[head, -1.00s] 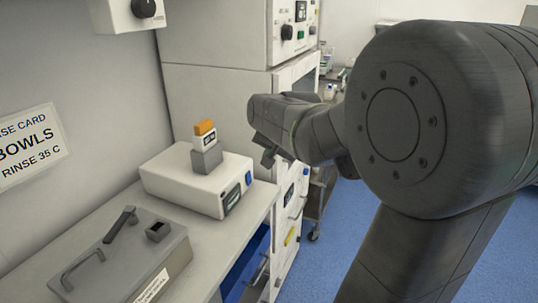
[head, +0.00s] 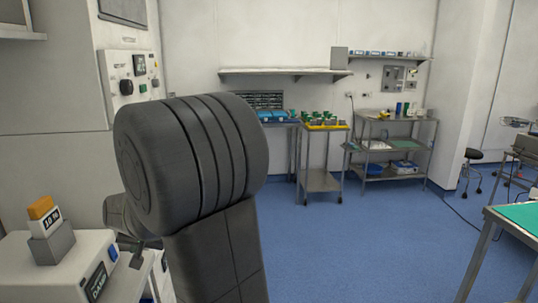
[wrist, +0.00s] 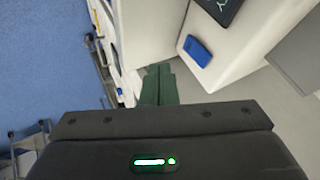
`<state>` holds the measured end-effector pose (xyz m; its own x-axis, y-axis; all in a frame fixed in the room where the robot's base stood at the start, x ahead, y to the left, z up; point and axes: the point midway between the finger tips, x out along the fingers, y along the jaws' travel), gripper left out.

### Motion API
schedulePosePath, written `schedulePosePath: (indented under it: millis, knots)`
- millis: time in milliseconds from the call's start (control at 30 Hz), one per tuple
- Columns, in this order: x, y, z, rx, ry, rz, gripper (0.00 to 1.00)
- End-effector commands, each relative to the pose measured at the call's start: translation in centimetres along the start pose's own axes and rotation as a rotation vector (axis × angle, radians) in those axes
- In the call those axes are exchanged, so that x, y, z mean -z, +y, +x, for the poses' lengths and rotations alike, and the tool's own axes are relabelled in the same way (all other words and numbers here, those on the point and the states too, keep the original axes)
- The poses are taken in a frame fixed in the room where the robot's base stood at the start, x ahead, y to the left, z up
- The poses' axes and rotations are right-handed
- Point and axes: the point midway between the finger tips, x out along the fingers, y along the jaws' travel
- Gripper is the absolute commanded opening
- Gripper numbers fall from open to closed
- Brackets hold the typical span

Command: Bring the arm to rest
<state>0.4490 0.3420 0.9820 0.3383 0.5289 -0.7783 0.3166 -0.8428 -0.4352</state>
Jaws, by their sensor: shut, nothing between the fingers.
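My gripper (wrist: 160,84) shows in the wrist view with its two dark green fingers together and nothing between them. It points down past the edge of a white box device with a blue button (wrist: 199,50). In the head view my gripper (head: 134,252) is small and partly hidden behind my dark arm. There it is beside the right end of the white device (head: 85,262). My arm is bent and fills the left middle of the head view.
On the device stands a grey block (head: 52,246) with a white and orange piece on it. A white cabinet (head: 60,165) is behind my arm. Carts and shelves (head: 323,180) line the far wall. A green-topped table (head: 522,215) is at right. Blue floor between is open.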

Motion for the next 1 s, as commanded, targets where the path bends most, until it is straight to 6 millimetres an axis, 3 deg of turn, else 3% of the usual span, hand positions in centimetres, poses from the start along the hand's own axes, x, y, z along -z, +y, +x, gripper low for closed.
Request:
schedulePosePath:
  millis: [200,400,767,1000]
  knots:
    - [0.1,-0.2,-2.7,0.001,0.002,0.0,0.0]
    - [0.1,-0.1,-3.5,0.0,0.0,0.0,0.0]
    - [0.1,-0.2,-3.4,0.0,0.0,0.0,0.0]
    - [0.0,-0.1,-1.2,-0.001,-0.002,0.0,0.0]
